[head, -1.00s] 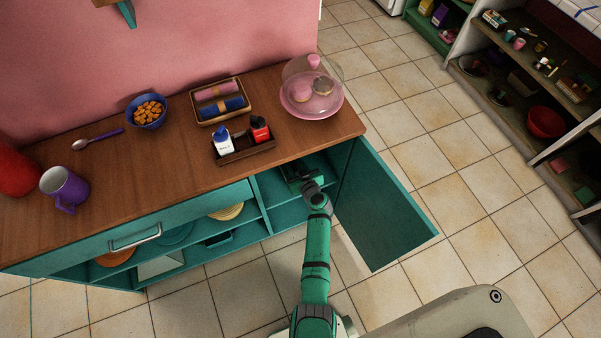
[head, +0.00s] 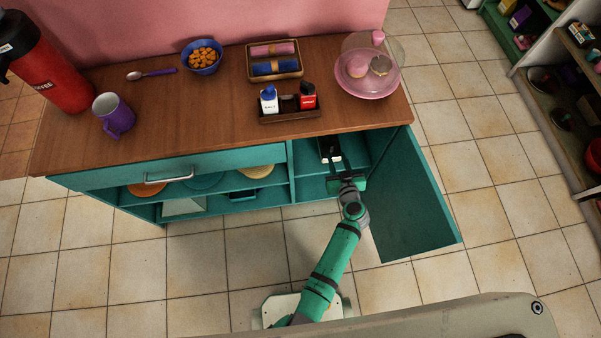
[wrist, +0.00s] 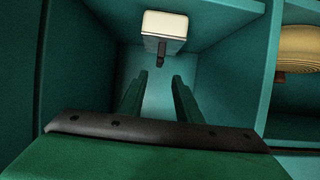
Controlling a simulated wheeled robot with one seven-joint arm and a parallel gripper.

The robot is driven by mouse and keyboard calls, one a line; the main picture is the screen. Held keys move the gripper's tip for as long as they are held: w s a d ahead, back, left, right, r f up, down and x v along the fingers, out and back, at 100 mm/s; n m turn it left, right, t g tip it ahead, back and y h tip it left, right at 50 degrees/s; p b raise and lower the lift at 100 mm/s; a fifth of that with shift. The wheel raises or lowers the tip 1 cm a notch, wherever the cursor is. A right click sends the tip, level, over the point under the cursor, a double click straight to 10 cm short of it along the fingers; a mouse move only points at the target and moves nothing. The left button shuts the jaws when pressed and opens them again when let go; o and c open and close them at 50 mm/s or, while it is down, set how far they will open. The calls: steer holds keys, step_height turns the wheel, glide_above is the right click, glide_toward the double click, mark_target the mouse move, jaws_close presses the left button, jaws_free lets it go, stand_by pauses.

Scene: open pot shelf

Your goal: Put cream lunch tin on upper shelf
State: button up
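The cream lunch tin (wrist: 165,24) stands inside the right compartment of the teal cabinet in the wrist view, with a dark latch or handle on the side facing me. In the head view a small pale part of it (head: 328,153) shows beyond my gripper, partly hidden. My gripper (wrist: 160,80) is open and empty, its two fingers apart and pointing toward the tin with a gap before it. In the head view my gripper (head: 334,166) reaches into the compartment's open front. A teal shelf board (head: 316,187) shows in this compartment; I cannot tell its level from the wrist view.
The cabinet door (head: 411,200) hangs open at the right of my arm. A divider (wrist: 270,65) separates the neighbouring compartment, which holds tan stacked dishes (wrist: 303,50). The wooden countertop (head: 215,105) overhangs above, with a bottle caddy (head: 290,116) near its front edge.

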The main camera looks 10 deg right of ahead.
steer(key=s+a+r+m+g+h, duration=0.1)
steer(key=s+a, duration=0.6)
steer(key=s, duration=0.2)
steer(key=s+a+r+m+h, duration=0.1)
steer(key=s+a, duration=0.6)
steer(key=s, duration=0.2)
steer(key=s+a+r+n+t+y, duration=0.1)
steer(key=s+a+r, duration=0.1)
steer(key=s+r, duration=0.5)
steer(key=s+a+r+t, duration=0.2)
steer(key=s+r, duration=0.6)
steer(key=r, duration=0.8)
steer(key=shift+s+a+r+n+y, duration=0.25)
steer(key=shift+a+n+y, duration=0.15)
steer(key=shift+a, duration=0.3)
steer(key=shift+w, duration=0.2)
